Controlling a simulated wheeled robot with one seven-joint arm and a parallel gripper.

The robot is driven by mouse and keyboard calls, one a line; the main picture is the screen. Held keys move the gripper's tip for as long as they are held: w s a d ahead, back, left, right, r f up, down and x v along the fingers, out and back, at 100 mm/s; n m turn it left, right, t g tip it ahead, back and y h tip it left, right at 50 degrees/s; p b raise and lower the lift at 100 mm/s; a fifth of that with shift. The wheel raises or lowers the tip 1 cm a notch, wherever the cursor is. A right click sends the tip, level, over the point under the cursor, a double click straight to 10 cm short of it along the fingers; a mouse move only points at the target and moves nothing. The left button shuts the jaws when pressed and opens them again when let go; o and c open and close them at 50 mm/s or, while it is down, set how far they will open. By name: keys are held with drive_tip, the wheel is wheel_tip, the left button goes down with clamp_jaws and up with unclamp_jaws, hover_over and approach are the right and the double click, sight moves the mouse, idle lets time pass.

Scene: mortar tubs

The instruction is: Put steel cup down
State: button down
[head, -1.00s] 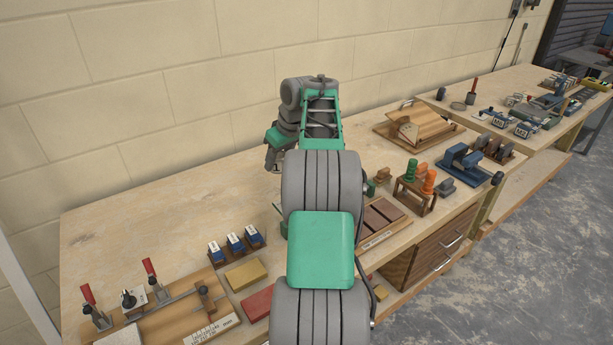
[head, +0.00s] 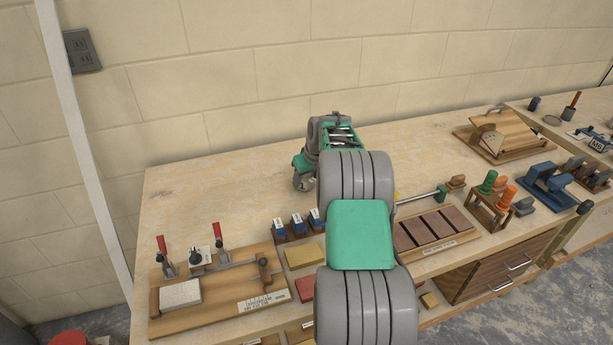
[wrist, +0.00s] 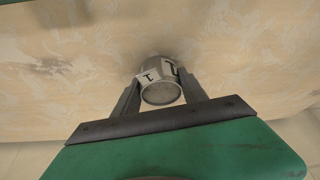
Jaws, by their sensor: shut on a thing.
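The steel cup (wrist: 160,88) shows in the wrist view as a small grey cup with a white label marked with a dark letter. My gripper (wrist: 160,97) is shut on it, one finger on each side. The pale wooden bench top (wrist: 70,60) lies beyond the cup. I cannot tell whether the cup touches it. In the head view my gripper (head: 302,184) is low over the back of the bench, mostly behind my own arm. The cup is not clearly visible there.
Blue blocks (head: 296,223) in a rack stand just in front of my gripper. A wooden board with red-handled clamps (head: 218,285) lies at the front left. Right of my arm are a tray of brown blocks (head: 437,231) and a rack of coloured handles (head: 490,205). The back left bench is clear.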

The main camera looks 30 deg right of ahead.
drive_tip(key=c, duration=1.1)
unclamp_jaws()
drive_tip(key=shift+f, duration=0.1)
drive_tip(key=o, duration=0.5)
